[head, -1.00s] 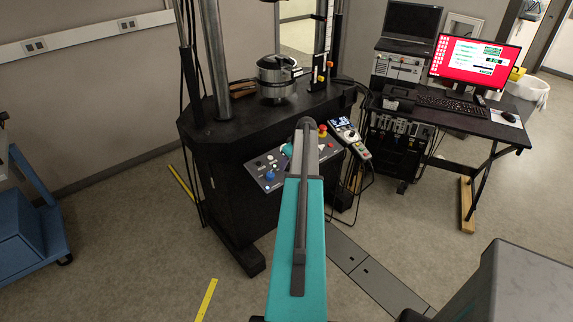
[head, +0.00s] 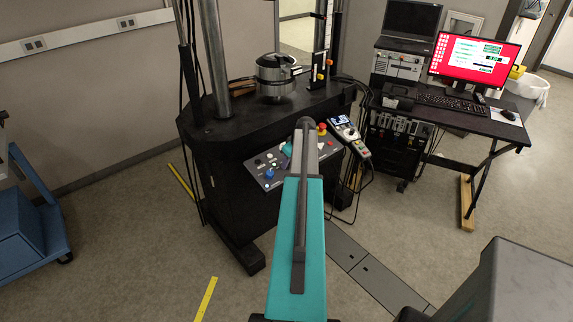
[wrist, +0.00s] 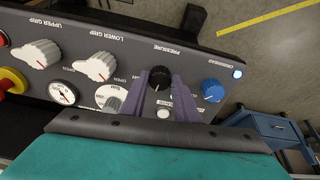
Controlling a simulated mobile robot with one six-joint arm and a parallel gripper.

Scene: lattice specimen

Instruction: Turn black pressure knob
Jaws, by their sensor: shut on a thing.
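The black pressure knob (wrist: 159,76) shows in the wrist view on the tilted grey control panel, under the label "PRESSURE". The two purple fingers of my gripper (wrist: 160,86) are on either side of it, shut on the knob. In the head view my teal arm reaches to the control panel (head: 265,172) and hides the knob and the gripper.
A blue knob (wrist: 212,90) sits just right of my gripper. Large white knobs (wrist: 101,66) and a dial gauge (wrist: 62,93) are to the left, with a red and yellow button (wrist: 10,82) at the edge. A handheld controller (head: 345,130) hangs beside the panel.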

